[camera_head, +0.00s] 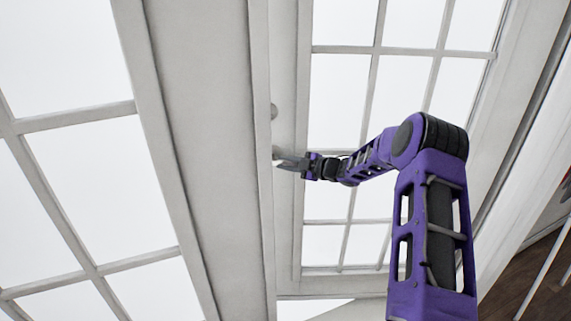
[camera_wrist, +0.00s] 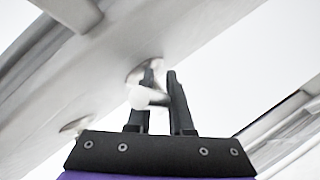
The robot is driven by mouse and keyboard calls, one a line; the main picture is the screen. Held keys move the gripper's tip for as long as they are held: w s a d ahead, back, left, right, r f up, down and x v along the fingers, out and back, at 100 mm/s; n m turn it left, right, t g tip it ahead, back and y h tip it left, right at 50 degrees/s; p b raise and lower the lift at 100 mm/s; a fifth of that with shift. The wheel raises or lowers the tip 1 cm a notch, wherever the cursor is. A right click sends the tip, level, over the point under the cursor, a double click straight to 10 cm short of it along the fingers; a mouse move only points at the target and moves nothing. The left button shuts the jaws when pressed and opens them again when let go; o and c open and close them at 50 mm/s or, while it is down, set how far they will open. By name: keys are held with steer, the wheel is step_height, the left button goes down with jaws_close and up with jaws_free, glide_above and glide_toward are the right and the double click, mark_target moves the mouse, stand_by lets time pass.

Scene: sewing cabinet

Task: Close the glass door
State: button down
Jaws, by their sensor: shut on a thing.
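A white-framed glass door (camera_head: 301,120) with several panes stands behind my arm in the head view. A wide white frame section (camera_head: 200,120) runs along its left. My gripper (camera_head: 290,161) reaches left to a small pale knob (camera_head: 277,152) near the edge between them. In the wrist view, the dark fingers (camera_wrist: 162,92) are shut on the knob (camera_wrist: 148,97), with its round base just behind the fingertips. The fingers hide part of the knob. I cannot tell how far the door stands open.
A second knob (camera_head: 274,111) sits just above the held one in the head view, and a knob (camera_wrist: 75,127) shows at left in the wrist view. More white-framed panes (camera_head: 80,185) fill the left. Wooden floor (camera_head: 545,275) shows at the lower right.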

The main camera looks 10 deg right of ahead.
steer(key=shift+f, duration=0.15)
steer(key=shift+w+a+f+m+t+y+b, duration=0.1)
steer(key=shift+a+f+m+t+y+b, duration=0.2)
steer(key=shift+m+t+y+b, duration=0.45)
steer(key=shift+s+a+f+m+t+y+b, duration=0.15)
steer(key=shift+f+m+t+y+b, duration=0.25)
steer(key=shift+m+t+y+b, duration=0.35)
steer(key=shift+w+a+f+m+t+y+b, duration=0.2)
steer(key=shift+f+m+t+y+b, duration=0.25)
steer(key=shift+b, duration=0.45)
steer(key=shift+r+m, duration=0.1)
steer(key=shift+m, duration=0.15)
